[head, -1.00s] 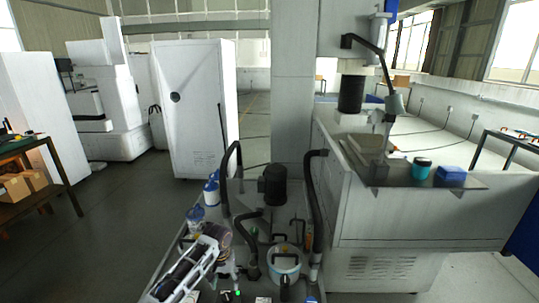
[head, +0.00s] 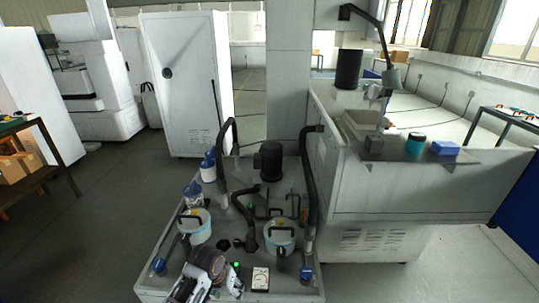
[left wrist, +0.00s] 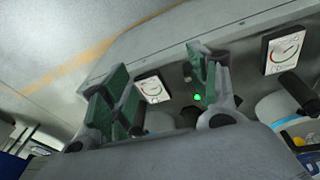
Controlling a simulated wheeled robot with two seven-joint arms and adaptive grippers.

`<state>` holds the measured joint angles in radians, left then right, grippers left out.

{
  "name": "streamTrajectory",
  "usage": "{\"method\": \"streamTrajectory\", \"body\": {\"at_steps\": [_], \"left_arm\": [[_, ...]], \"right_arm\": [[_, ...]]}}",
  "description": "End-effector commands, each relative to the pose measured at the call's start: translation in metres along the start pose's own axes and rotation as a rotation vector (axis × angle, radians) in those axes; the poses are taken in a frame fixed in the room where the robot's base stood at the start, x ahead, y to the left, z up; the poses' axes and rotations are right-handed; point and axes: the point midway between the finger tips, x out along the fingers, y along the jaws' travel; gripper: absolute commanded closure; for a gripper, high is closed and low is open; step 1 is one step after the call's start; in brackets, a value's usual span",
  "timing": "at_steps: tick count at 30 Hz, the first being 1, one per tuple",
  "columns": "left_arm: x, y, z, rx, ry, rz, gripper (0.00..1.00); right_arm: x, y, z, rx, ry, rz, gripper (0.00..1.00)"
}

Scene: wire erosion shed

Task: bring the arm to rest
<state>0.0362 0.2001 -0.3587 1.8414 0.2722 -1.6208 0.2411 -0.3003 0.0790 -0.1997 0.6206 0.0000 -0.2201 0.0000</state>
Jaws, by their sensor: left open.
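My left gripper (head: 226,283) is low in the head view, at the near edge of the grey unit (head: 152,284). Its arm comes in at the bottom, partly cut off by the picture's edge. In the left wrist view, the two green-padded fingers (left wrist: 165,88) stand apart with nothing between them. A dial gauge (left wrist: 152,89) and a green light (left wrist: 197,97) show beyond the fingers. In the head view, the green light (head: 236,264) and a white gauge (head: 261,279) sit close to the gripper. My right gripper does not show.
Two lidded canisters, one left (head: 195,228) and one right (head: 280,239), stand on the unit. Black hoses (head: 311,185) and a dark motor (head: 271,160) rise behind. A large white machine (head: 400,190) stands right. Open floor (head: 95,230) lies left.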

Motion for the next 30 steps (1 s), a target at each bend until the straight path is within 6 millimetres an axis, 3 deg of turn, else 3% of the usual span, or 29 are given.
{"method": "streamTrajectory", "body": {"at_steps": [13,30], "left_arm": [[-0.029,-0.006,0.061,0.017,0.068,-0.012,0.40],[-0.082,-0.035,0.127,0.015,0.134,-0.092,0.40]], "right_arm": [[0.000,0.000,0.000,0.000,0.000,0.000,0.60],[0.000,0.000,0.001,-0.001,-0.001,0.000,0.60]]}}
